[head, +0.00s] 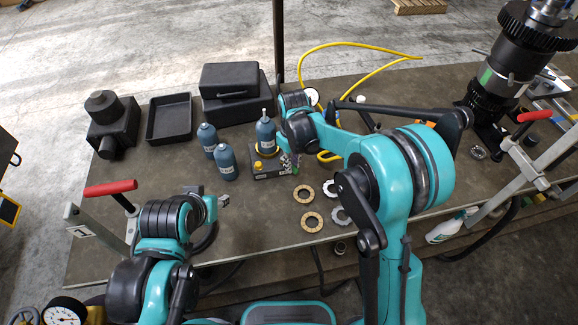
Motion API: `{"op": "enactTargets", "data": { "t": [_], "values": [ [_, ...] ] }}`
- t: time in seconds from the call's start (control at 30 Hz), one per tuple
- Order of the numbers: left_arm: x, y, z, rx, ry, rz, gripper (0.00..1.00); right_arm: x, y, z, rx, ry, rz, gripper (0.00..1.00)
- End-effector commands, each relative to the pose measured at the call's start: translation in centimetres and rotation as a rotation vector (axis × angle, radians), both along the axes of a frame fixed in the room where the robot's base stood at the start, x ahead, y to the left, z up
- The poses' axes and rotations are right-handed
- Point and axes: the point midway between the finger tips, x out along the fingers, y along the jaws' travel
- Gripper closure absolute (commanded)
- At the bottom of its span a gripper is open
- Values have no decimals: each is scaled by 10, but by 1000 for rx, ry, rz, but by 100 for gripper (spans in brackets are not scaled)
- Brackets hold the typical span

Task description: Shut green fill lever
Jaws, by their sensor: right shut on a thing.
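A dark fill unit (270,173) with a yellow knob (258,165) sits mid-table, and a blue-grey bottle (265,133) stands upright at its back. A small green part, which looks like the green fill lever (297,160), shows at the unit's right end. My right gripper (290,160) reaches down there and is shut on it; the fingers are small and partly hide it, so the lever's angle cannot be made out. My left gripper (224,200) is away from the unit, above the table's front left; its opening is too small to read.
Two more bottles (226,162) (207,140) stand left of the unit. Black boxes (236,108) and a tray (170,118) are at the back left. A yellow hose (345,44) loops behind. A transmission (500,70) stands at the right.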

Motion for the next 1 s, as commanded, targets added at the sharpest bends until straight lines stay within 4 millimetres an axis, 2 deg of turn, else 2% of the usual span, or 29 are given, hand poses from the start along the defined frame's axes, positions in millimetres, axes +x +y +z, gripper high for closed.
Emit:
{"op": "enactTargets", "data": {
  "t": [0.5, 1.0],
  "values": [
    [0, 0, -15, 0, 0, 0, 60, 19, -15, -1, -1, 1, 490, 100],
    [0, 0, -23, 0, 0, 0, 60, 40, -19, 0, 0, 1, 917, 100]
  ]
}}
